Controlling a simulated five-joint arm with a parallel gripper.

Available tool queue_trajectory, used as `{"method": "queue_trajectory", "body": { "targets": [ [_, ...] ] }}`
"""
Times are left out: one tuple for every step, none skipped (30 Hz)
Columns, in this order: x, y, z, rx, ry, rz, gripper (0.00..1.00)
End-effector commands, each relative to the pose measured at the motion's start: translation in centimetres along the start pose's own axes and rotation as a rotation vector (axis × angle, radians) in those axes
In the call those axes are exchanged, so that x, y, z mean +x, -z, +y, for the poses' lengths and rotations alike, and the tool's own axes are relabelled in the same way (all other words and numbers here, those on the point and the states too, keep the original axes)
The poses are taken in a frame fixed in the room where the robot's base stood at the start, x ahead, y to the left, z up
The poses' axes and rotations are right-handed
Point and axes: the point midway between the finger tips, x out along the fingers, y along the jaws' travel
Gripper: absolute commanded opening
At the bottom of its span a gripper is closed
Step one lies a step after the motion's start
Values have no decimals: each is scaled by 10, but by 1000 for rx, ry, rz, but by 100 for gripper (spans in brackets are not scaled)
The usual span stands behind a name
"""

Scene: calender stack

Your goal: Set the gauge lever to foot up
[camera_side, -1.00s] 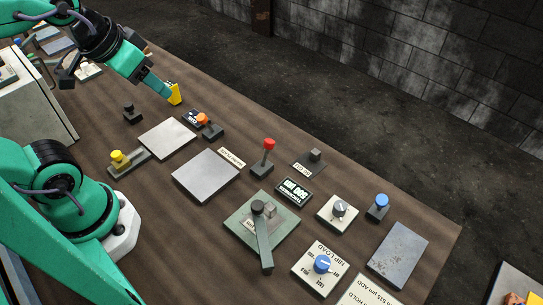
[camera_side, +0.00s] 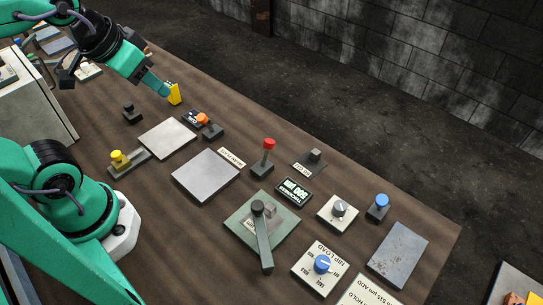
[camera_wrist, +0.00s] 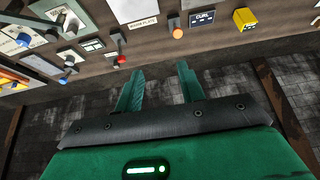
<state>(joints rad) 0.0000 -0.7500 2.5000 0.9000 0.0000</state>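No label that I can read names the gauge lever. An upright lever with a red knob (camera_side: 269,144) stands beside the thickness display (camera_side: 294,191); in the wrist view the red knob (camera_wrist: 120,60) is left of my fingers. A shorter lever with an orange knob (camera_side: 203,119) stands by the CURL display (camera_side: 192,117); its orange knob (camera_wrist: 178,32) also shows in the wrist view. I cannot tell which lever is the gauge's, nor any foot's height. My gripper (camera_wrist: 160,70) is open and empty. In the side view it (camera_side: 160,88) hangs near a yellow block (camera_side: 174,94), apart from both levers.
Grey plates (camera_side: 206,175) lie mid-table. A green plate (camera_side: 240,222) carries a dark arm (camera_side: 264,245). Nearby are a NIP LOAD dial (camera_side: 322,264), a grey knob (camera_side: 340,209), a blue knob (camera_side: 381,201) and a yellow-knobbed slide (camera_side: 119,157). Bare wood shows between them.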

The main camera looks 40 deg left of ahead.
Motion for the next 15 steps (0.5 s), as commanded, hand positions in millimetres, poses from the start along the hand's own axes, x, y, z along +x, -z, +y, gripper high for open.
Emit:
{"method": "queue_trajectory", "body": {
  "targets": [
    [0, 0, 0, 0, 0, 0, 29],
    [0, 1, 0, -1, 0, -1, 23],
    [0, 1, 0, -1, -1, -2, 15],
    [0, 2, 0, -2, -1, -3, 9],
    [0, 3, 1, -3, -1, -5, 3],
    [0, 4, 1, -4, -2, -8, 0],
    [0, 5, 1, -5, -3, -11, 0],
    [1, 6, 2, -7, -3, -15, 0],
    [1, 9, 2, -9, -5, -21, 0],
    [1, 11, 3, -11, -6, -25, 0],
    [1, 13, 4, -13, -6, -31, 0],
    [2, 16, 4, -17, -8, -39, 0],
    [2, 18, 5, -20, -9, -46, 0],
    [3, 22, 6, -23, -10, -53, 0],
    [4, 26, 8, -27, -12, -63, 0]
  ]
}}
